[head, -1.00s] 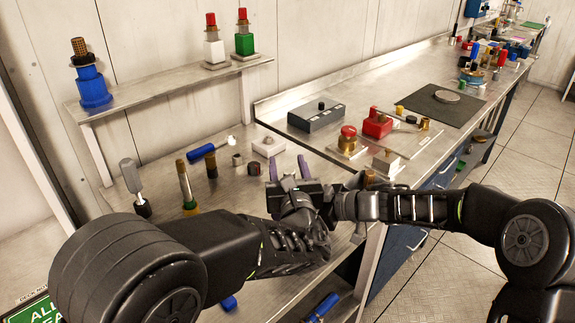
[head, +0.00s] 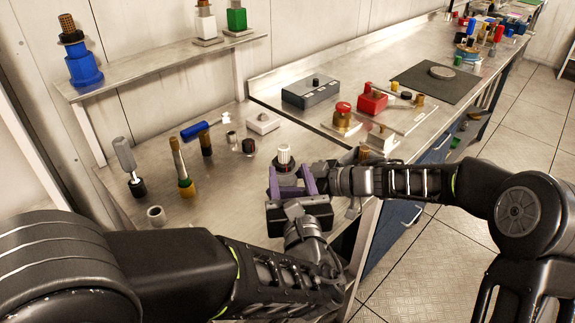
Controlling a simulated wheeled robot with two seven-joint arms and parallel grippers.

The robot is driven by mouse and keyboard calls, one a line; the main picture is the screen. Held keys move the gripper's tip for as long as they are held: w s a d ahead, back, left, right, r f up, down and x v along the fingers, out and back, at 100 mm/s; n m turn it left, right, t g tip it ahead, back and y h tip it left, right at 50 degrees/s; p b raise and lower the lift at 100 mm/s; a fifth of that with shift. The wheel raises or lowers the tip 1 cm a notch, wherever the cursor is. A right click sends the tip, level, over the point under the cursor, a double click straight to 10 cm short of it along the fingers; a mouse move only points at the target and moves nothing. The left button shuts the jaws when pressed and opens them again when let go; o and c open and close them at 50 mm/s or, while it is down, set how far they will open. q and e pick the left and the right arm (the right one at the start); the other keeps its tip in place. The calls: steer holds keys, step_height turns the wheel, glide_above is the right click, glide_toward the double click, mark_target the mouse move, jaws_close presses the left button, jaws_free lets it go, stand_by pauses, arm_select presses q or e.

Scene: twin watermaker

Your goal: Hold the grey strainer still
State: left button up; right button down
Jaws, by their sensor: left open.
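A pale grey ribbed piece with a dark base (head: 284,157), which looks like the strainer, stands upright on the metal bench. My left gripper (head: 291,176) has two purple fingers, apart, just in front of it. The strainer's lower part shows between the fingertips; I cannot tell whether they touch it. My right gripper (head: 323,178) comes in from the right close beside the left one. Its fingers are hard to make out.
A black ring piece (head: 248,147), a white block (head: 263,123) and a grey ring (head: 156,215) lie left of the strainer. Upright tools (head: 181,168) stand farther left. A red-topped fitting (head: 343,117) stands behind on the right.

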stand_by(0.8)
steer(key=shift+c, duration=2.4)
jaws_free()
steer(key=shift+d, duration=0.15)
steer(key=v, duration=1.2)
